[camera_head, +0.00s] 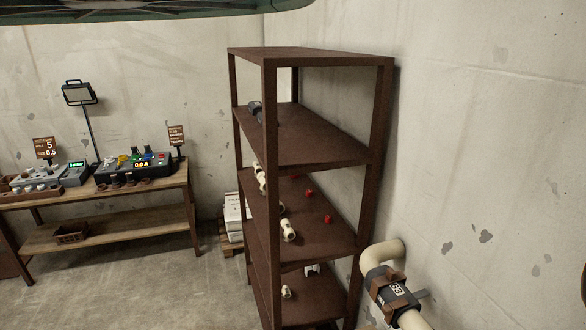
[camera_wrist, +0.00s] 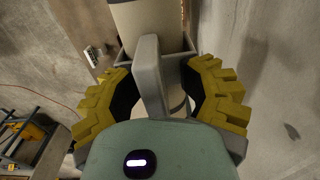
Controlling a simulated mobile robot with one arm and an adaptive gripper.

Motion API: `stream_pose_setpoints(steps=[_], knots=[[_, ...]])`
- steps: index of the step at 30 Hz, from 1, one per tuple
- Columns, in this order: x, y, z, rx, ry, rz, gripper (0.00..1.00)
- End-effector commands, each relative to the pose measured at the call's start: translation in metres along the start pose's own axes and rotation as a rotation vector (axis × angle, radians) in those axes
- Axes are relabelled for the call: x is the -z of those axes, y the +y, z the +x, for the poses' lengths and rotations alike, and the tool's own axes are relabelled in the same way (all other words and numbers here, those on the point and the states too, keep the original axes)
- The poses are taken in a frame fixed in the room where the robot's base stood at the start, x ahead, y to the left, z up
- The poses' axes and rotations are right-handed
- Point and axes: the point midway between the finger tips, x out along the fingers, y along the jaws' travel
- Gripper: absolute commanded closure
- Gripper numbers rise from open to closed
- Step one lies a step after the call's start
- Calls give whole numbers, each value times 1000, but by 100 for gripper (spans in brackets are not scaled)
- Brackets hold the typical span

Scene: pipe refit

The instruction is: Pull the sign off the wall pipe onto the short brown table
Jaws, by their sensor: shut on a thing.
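The cream wall pipe (camera_head: 383,252) bends at the lower right of the head view. A dark fitting with white markings (camera_head: 396,291) and a brown band sits around it; I cannot tell whether this is the sign. In the wrist view my gripper (camera_wrist: 163,95) has its yellow fingers closed in on both sides of a grey upright piece (camera_wrist: 150,72). This piece stands before a grey square frame and a pale pipe-like part (camera_wrist: 150,22). Whether it belongs to the sign is unclear. My gripper is not visible in the head view.
A tall brown shelf (camera_head: 320,150) with small fittings stands close to the pipe. A brown two-level table (camera_head: 150,192) with devices on top is at the left; I cannot tell whether it is the short one. The floor (camera_head: 150,280) in front of it is clear.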

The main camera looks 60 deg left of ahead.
Motion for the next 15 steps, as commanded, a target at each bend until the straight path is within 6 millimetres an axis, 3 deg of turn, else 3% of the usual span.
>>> stream_pose_setpoints(steps=[3, 15], knots=[[-7, 4, 4, -10, -15, -9, 100], [-5, 4, -15, -12, -13, -7, 100]])
